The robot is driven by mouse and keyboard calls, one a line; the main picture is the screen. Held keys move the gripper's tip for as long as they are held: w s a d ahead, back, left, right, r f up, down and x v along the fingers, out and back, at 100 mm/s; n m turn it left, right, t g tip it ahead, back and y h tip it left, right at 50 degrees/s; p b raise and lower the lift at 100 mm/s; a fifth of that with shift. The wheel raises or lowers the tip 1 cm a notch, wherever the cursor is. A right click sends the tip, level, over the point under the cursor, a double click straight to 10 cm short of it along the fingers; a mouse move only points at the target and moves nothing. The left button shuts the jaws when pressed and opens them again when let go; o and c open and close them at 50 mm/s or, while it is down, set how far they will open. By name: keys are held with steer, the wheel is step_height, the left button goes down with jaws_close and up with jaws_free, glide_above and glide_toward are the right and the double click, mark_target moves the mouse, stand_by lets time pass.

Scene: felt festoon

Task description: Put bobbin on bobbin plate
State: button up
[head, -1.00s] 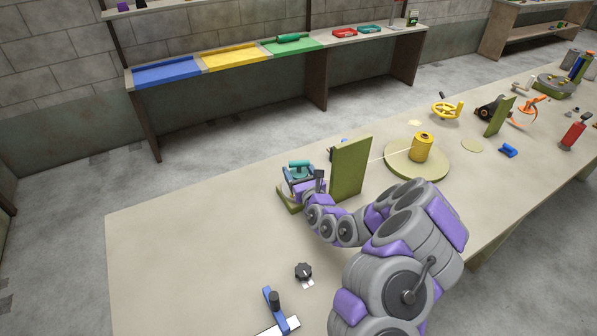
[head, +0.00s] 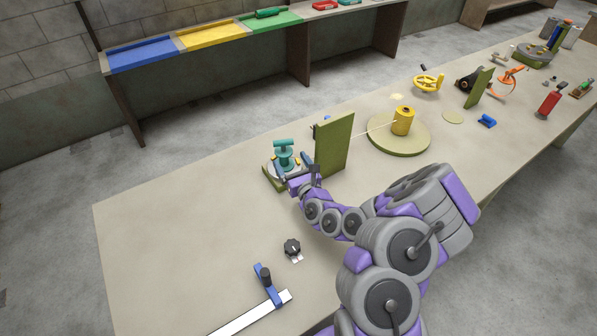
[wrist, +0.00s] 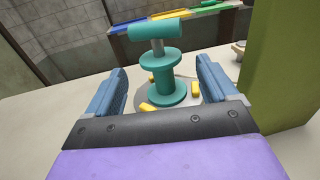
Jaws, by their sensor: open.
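The bobbin (head: 284,150), a teal spool with a crossbar handle on top, stands upright on the bobbin plate (head: 271,173), a grey disc on a green base. In the wrist view the bobbin (wrist: 158,64) stands between my fingers with a gap on both sides, beyond the palm. Yellow blocks ring its foot on the plate (wrist: 187,80). My gripper (head: 290,169) is open at the near side of the plate, and it shows in the wrist view (wrist: 162,76) too. The lower near part of the plate is hidden behind my gripper.
A green upright panel (head: 334,145) stands close on the right of my gripper. Beyond it a yellow spool (head: 403,121) sits on a round green plate. A black knob (head: 292,246) and a blue clamp (head: 267,283) lie nearer. The table's left part is clear.

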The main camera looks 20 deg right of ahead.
steer(key=shift+s+d+p, duration=0.25)
steer(key=shift+s+p, duration=0.5)
steer(key=shift+s, duration=0.55)
steer(key=shift+s+d+p, duration=0.2)
steer(key=shift+s+p, duration=0.55)
steer(key=shift+s, duration=0.5)
